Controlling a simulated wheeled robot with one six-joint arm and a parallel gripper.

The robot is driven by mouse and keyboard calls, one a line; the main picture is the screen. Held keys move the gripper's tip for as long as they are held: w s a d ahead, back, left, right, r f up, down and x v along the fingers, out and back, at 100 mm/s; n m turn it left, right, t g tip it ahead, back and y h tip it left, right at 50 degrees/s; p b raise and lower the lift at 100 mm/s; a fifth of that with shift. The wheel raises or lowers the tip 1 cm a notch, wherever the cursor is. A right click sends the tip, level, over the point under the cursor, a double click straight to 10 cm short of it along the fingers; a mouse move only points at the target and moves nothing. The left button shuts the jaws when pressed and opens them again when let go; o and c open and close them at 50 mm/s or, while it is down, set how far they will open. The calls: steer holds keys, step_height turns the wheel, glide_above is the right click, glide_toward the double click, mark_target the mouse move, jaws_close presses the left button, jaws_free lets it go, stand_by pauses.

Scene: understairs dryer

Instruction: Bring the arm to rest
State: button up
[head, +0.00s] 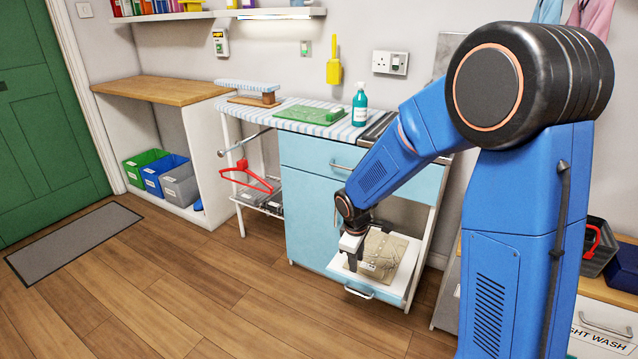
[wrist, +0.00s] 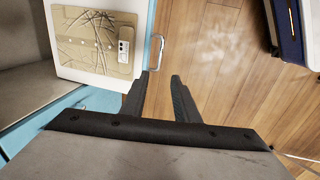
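My blue arm reaches down from the right in the head view. My gripper (head: 353,260) hangs over the left side of an open white drawer (head: 397,290) low in the light blue cabinet. In the wrist view my gripper (wrist: 159,84) has its two dark fingers apart, with only wooden floor and the drawer front edge showing beyond them. The garment lies apart from the fingers in that view.
The light blue cabinet (head: 311,210) stands behind the drawer. A red hanger (head: 246,177) hangs left of it. Green, blue and grey bins (head: 180,184) sit under the wooden counter (head: 165,90). A grey mat (head: 75,240) lies by the green door. The floor in front is clear.

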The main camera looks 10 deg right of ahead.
steer(key=s+d+r+m+t, duration=0.1)
steer(key=s+d+r+m, duration=0.2)
steer(key=s+r, duration=0.45)
steer(key=s+d+r+m+t, duration=0.1)
steer(key=s+d+r+m, duration=0.25)
steer(key=s+r, duration=0.35)
steer(key=s+d+r+m, duration=0.1)
steer(key=s+r+m, duration=0.1)
steer(key=s, duration=0.6)
steer(key=s+d+r+m+t+y, duration=0.1)
steer(key=s+r, duration=0.3)
steer(key=s, duration=0.4)
steer(key=shift+s+d+r+m, duration=0.3)
steer(key=shift+s+r+m, duration=0.1)
steer(key=shift+m, duration=0.35)
